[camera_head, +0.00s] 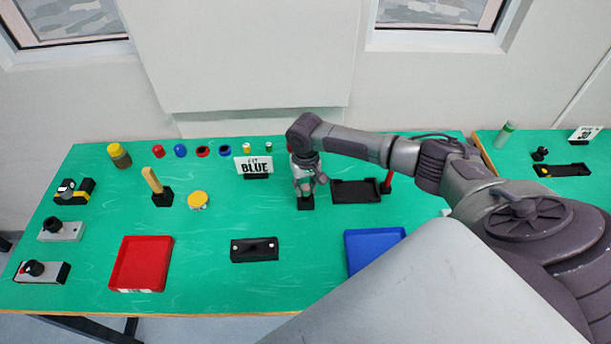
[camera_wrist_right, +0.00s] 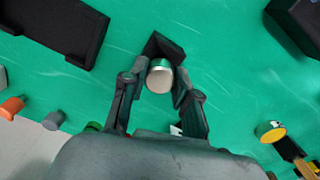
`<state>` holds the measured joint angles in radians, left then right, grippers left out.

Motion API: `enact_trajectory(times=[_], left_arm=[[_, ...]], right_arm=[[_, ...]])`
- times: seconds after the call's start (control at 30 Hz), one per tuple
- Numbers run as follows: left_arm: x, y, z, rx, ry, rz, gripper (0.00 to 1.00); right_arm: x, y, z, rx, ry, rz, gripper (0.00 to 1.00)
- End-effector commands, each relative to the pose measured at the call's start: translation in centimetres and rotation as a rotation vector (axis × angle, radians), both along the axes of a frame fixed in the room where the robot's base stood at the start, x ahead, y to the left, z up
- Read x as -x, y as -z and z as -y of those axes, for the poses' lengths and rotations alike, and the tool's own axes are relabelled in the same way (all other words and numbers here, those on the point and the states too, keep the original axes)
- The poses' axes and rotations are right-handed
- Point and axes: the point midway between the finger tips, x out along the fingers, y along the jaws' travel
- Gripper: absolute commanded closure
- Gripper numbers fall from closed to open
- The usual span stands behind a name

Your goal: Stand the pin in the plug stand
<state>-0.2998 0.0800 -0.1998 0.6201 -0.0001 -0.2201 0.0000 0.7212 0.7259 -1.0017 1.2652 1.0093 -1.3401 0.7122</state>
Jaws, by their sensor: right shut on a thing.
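My right gripper (camera_head: 305,190) points down at the back middle of the green table. In the right wrist view, its two fingers (camera_wrist_right: 158,92) are shut on a short round pin (camera_wrist_right: 159,80) with a pale grey end and a green band. A small black block, seemingly the plug stand (camera_head: 306,203), is directly below the gripper; it also shows in the right wrist view (camera_wrist_right: 165,44) just beyond the pin. The pin's lower end is hidden, so I cannot tell whether it is inside the stand or above it. My left gripper is not in view.
A wooden peg (camera_head: 152,180) stands in another black block. A black box (camera_head: 254,250), red tray (camera_head: 141,264) and blue tray (camera_head: 372,246) are in front.

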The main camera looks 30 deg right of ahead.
Motion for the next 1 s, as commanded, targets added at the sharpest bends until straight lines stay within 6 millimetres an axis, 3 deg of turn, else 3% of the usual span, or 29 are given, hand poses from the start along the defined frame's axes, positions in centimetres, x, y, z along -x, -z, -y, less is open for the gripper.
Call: enact_trajectory(times=[0.87,0.9,1.0], left_arm=[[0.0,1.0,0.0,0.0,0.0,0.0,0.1],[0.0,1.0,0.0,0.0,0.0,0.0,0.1],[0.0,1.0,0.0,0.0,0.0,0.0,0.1]], right_arm=[[0.0,2.3,0.0,-0.001,0.001,-0.001,1.0],[0.0,2.2,0.0,-0.001,0.001,0.0,0.67],[0.0,2.2,0.0,-0.001,0.0,0.0,0.5]])
